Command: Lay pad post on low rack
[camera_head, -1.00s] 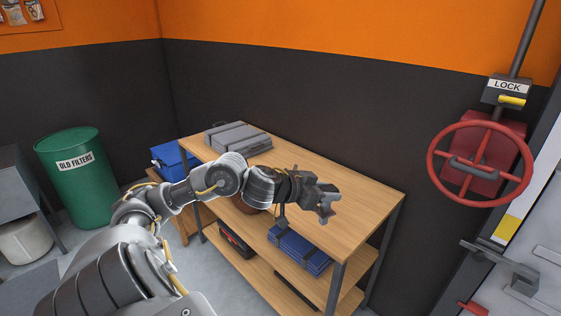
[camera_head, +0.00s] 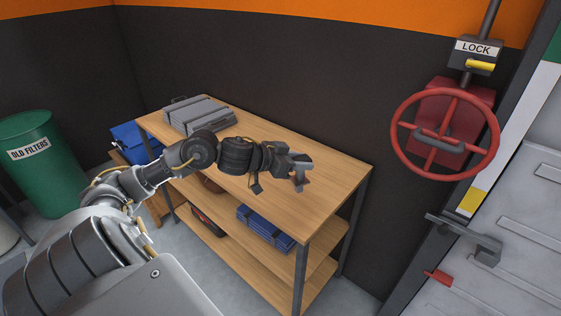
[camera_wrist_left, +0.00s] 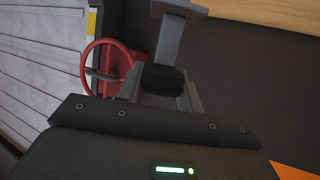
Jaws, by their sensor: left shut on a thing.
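My left gripper (camera_head: 292,164) is over the top board of the low wooden rack (camera_head: 325,188) in the head view. It is shut on the pad post (camera_head: 299,180), a grey piece at the fingertips. In the left wrist view the pad post (camera_wrist_left: 170,42) is a grey bar with a flat, wider end, and a black round part sits between the fingers (camera_wrist_left: 160,84). The fingers hide part of it. I cannot tell how high it is above the board. My right gripper is not in view.
A grey ribbed case (camera_head: 198,114) lies on the rack's far left end. Blue ribbed items (camera_head: 265,229) lie on the middle shelf. The board's right part is clear. A red handwheel (camera_head: 445,134) is on the right, and a green drum (camera_head: 38,165) stands at left.

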